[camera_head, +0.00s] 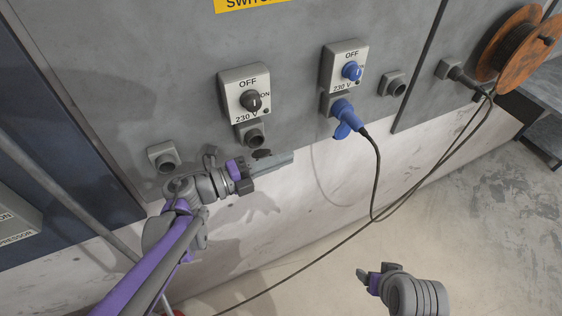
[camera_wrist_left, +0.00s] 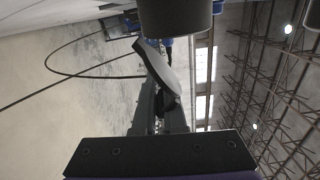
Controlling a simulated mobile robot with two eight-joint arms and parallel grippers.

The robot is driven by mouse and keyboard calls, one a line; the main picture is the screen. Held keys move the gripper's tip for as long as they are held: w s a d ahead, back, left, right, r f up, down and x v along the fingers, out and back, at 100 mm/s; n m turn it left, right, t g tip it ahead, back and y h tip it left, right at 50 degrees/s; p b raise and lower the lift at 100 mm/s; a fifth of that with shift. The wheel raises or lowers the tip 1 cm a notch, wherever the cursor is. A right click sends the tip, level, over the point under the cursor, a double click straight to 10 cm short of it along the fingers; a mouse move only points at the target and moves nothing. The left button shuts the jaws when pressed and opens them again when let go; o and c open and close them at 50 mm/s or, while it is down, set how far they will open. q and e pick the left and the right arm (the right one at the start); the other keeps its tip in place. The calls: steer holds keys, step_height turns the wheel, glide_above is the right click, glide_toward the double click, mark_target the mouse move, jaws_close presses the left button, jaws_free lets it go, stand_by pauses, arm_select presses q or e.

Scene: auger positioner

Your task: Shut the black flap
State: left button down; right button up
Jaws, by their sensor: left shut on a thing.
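The black flap (camera_head: 262,154) shows as a small dark piece just below the grey socket (camera_head: 253,137) under the left switch box. My left gripper (camera_head: 268,167) is at the flap, below the socket. In the left wrist view its fingers (camera_wrist_left: 160,108) are shut on the flap's lower part. The fingers partly hide that part. My right gripper (camera_head: 376,276) is low at the right, away from the wall and empty; its finger gap is unclear.
A blue plug (camera_head: 344,112) sits in the socket to the right, its black cable (camera_head: 377,170) hanging down. Other grey sockets (camera_head: 163,156) line the wall. An orange cable reel (camera_head: 513,45) is at upper right.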

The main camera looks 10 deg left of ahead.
arm_select(q)
steer(key=shift+w+a+r+n, duration=0.3)
steer(key=shift+r+n, duration=0.35)
steer(key=shift+n, duration=1.1)
steer(key=shift+w+a+r+n, duration=0.15)
steer(key=shift+w+r+n, duration=0.4)
steer(key=shift+n, duration=1.25)
steer(key=shift+w+a+r+n, duration=0.25)
steer(key=shift+r+n, duration=0.55)
steer(key=shift+n, duration=0.95)
steer(key=c, duration=1)
jaws_free()
